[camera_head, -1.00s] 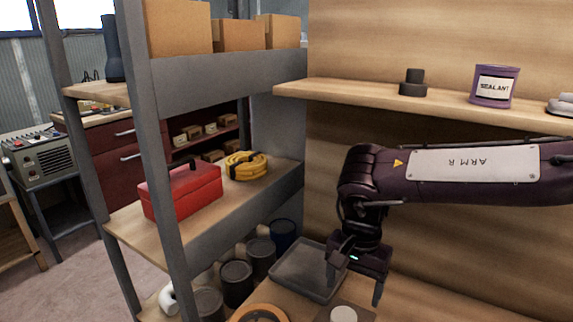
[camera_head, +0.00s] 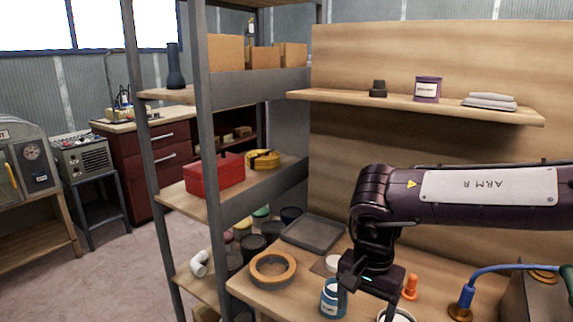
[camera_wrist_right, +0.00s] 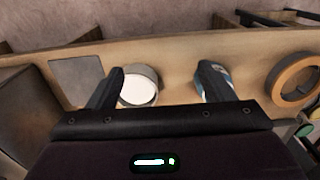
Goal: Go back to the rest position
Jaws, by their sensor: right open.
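My right gripper (camera_head: 369,300) hangs over the wooden worktop (camera_head: 250,297), its arm reaching in from the right. It is open, with its fingers pointing down. In the right wrist view its two fingers (camera_wrist_right: 162,76) stand wide apart with nothing held between them. A round white-topped can (camera_wrist_right: 138,90) shows beyond the fingers, on the worktop. A blue-labelled jar (camera_head: 334,298) stands just left of the gripper and shows partly behind one finger in the wrist view. My left gripper is not in view.
An orange-tan ring (camera_head: 273,269), a grey tray (camera_head: 314,233), an orange plug-shaped piece (camera_head: 410,287) and a blue hose (camera_head: 500,270) are on the worktop. A metal rack (camera_head: 205,130) stands left. A wall shelf (camera_head: 430,105) holds a purple can (camera_head: 428,89). Floor at left is clear.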

